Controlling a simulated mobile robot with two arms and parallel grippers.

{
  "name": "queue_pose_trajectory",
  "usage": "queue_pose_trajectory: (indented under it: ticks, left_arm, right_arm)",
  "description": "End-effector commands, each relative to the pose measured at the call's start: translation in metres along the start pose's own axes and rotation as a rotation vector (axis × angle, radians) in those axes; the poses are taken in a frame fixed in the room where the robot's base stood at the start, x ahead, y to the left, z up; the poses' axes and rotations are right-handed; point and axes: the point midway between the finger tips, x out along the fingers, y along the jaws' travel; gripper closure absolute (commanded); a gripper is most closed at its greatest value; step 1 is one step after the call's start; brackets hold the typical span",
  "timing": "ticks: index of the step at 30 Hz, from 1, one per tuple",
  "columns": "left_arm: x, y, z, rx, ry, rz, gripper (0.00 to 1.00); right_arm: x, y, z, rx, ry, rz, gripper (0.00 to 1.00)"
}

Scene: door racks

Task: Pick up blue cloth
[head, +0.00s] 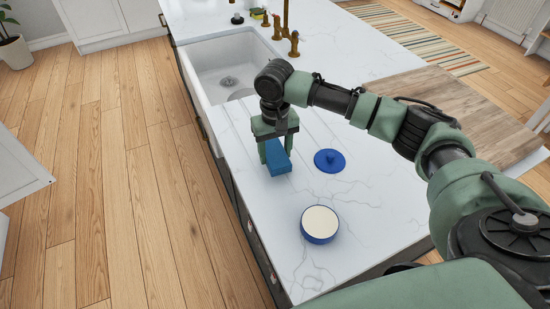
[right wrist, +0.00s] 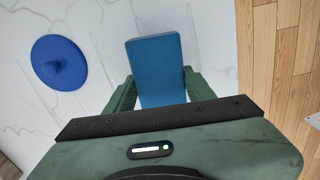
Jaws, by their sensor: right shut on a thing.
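The blue cloth (head: 278,160) is a folded block at the left edge of the white marble counter, in the head view. My right gripper (head: 275,150) points down over it and is shut on it, one finger on each side. In the right wrist view the cloth (right wrist: 156,68) sits between the two green fingers (right wrist: 155,92) and sticks out past them. Whether the cloth touches the counter is hard to tell. My left gripper is not in view.
A blue lid (head: 329,160) with a knob lies right of the cloth; a round blue pot with a cream top (head: 320,224) stands nearer. A white sink (head: 225,68) and brass taps (head: 294,44) are behind. A wooden board (head: 455,105) lies at the right.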

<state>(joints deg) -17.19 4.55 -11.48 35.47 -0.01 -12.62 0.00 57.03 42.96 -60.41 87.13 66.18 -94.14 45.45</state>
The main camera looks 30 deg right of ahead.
Motion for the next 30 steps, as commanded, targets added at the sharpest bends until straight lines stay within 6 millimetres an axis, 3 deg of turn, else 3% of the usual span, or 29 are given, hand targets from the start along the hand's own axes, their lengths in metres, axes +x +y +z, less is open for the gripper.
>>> queue_pose_trajectory:
  ticks: [12, 19, 24, 30]
  left_arm:
    - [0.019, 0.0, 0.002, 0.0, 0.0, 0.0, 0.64]
    - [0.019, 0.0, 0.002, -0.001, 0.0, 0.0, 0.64]
    - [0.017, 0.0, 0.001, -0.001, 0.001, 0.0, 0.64]
    - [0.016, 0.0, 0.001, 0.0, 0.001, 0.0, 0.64]
  right_arm:
    - [-0.107, -0.002, -0.001, -0.002, 0.006, -0.004, 0.86]
    - [-0.155, 0.0, -0.001, -0.001, 0.004, 0.0, 0.86]
    - [-0.17, 0.0, 0.0, -0.001, 0.002, 0.0, 0.86]
    - [-0.173, 0.0, 0.0, -0.001, 0.0, -0.001, 0.86]
